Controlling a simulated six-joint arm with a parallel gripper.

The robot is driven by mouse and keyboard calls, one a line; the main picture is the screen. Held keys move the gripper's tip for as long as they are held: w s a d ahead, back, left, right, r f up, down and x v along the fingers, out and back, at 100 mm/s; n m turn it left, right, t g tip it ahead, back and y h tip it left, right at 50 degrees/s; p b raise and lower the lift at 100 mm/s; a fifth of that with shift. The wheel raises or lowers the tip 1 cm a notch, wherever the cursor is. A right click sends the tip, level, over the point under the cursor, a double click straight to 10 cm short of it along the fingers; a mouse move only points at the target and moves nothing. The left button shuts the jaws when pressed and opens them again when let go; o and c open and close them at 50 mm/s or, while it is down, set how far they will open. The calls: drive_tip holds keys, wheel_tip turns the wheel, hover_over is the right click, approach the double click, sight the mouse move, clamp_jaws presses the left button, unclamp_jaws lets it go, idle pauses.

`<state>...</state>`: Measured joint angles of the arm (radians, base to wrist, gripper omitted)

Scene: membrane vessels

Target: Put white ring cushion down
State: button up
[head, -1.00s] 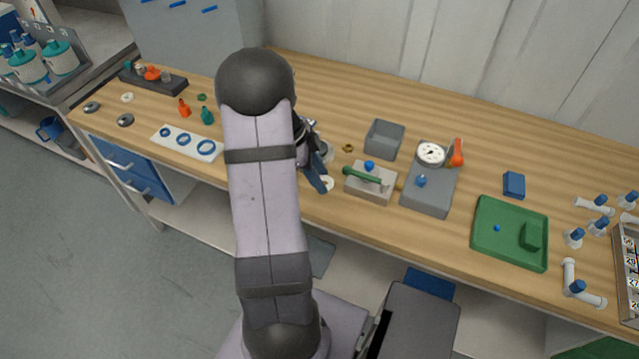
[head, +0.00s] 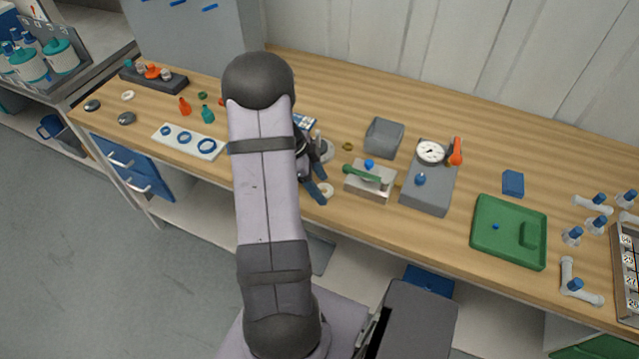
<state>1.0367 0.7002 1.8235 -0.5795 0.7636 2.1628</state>
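A small white ring cushion (head: 327,190) is at the blue fingertips of my gripper (head: 321,187), over the front middle of the bench, left of the grey block with the green handle. The fingers appear closed on the ring's sides, though the arm hides part of the gripper. At this size I cannot tell whether the ring touches the wood. Another white ring (head: 127,96) lies on the bench at the far left.
The grey block with a green handle (head: 370,190) stands just right of the gripper. A white panel with blue rings (head: 188,141) lies left. The bench's front edge is close.

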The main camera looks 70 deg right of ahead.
drive_tip(key=shift+r, duration=0.15)
drive_tip(key=b+v, duration=0.3)
drive_tip(key=v, duration=0.9)
drive_tip(key=shift+w, duration=0.1)
drive_tip(key=w+a+f+n+t, duration=0.1)
drive_tip(key=w+a+n, duration=0.4)
drive_tip(key=a+n, duration=0.3)
drive_tip(key=w+a+f+n+t, duration=0.1)
drive_tip(key=w+a+n, duration=0.4)
drive_tip(key=a, duration=0.6)
drive_tip(key=s+a+f+n+t+y, duration=0.1)
drive_tip(key=s+a+n, duration=0.1)
drive_tip(key=a+n, duration=0.7)
drive_tip(key=s+a+f+n+t, duration=0.1)
drive_tip(key=s+a+f+n, duration=0.1)
drive_tip(key=a+n, duration=0.7)
drive_tip(key=shift+s+a+y, duration=0.4)
drive_tip(key=shift+s+a, duration=0.05)
drive_tip(key=shift+a, duration=0.15)
drive_tip(key=shift+f, duration=0.1)
